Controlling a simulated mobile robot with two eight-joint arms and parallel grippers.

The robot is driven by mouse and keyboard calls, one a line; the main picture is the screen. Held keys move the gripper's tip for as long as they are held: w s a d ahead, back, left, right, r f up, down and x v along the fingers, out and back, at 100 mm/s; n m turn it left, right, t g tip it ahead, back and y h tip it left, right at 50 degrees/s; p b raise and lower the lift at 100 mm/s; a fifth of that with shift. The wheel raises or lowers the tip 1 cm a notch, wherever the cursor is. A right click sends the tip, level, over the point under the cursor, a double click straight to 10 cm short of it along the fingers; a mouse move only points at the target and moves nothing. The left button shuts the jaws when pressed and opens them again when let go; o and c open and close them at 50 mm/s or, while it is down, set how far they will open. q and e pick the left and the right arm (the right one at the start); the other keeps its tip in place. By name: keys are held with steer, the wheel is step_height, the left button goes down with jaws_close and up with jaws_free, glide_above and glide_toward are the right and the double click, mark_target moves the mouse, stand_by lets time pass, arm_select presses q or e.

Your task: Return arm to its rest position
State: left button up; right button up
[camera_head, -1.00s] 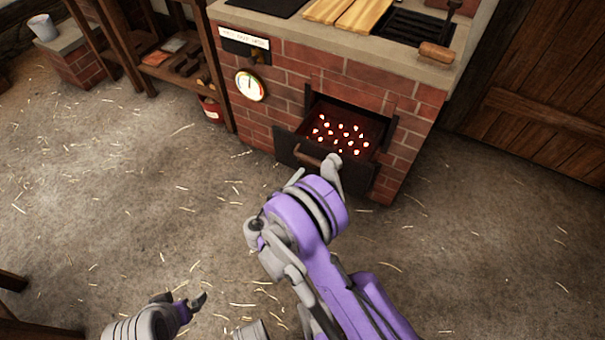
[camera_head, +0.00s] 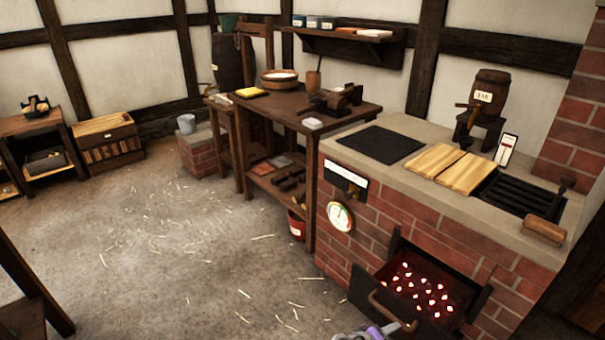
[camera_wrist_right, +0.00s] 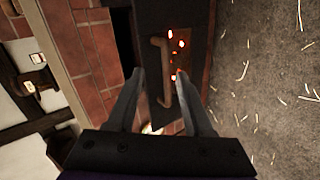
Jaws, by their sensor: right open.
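My right gripper (camera_head: 380,334) shows only in part at the bottom edge of the head view, by the handle (camera_head: 392,314) of the open fire drawer (camera_head: 362,292). In the right wrist view the two fingers (camera_wrist_right: 160,75) are spread apart with nothing gripped. The drawer's curved handle (camera_wrist_right: 162,70) appears between them in the picture; I cannot tell the exact gap. The drawer is pulled out of the brick stove (camera_head: 440,232) and holds glowing coals (camera_head: 420,287). Most of my right arm is out of the head view. My left gripper is not in view.
A workbench (camera_head: 345,112) with a lower shelf stands left of the stove. A red bucket (camera_head: 297,226) is on the floor beneath it. A barrel (camera_head: 490,90) stands on the stove top at the back. The straw-strewn floor (camera_head: 190,250) on the left is open.

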steer(key=s+a+r+m+g+y, duration=0.1)
steer(key=s+a+r+m+y, duration=0.25)
steer(key=s, duration=0.85)
steer(key=s+a+r+m+g+y, duration=0.15)
steer(key=s+r+y, duration=0.35)
steer(key=s, duration=0.6)
arm_select(q)
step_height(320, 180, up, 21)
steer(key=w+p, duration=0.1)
steer(key=p, duration=1.7)
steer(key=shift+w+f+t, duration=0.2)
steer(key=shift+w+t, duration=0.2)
arm_select(e)
step_height(320, 180, up, 19)
steer(key=w+t, duration=0.1)
steer(key=shift+w+d+m+y, duration=0.2)
steer(key=shift+w+m+y, duration=0.1)
steer(key=shift+m+y, duration=0.1)
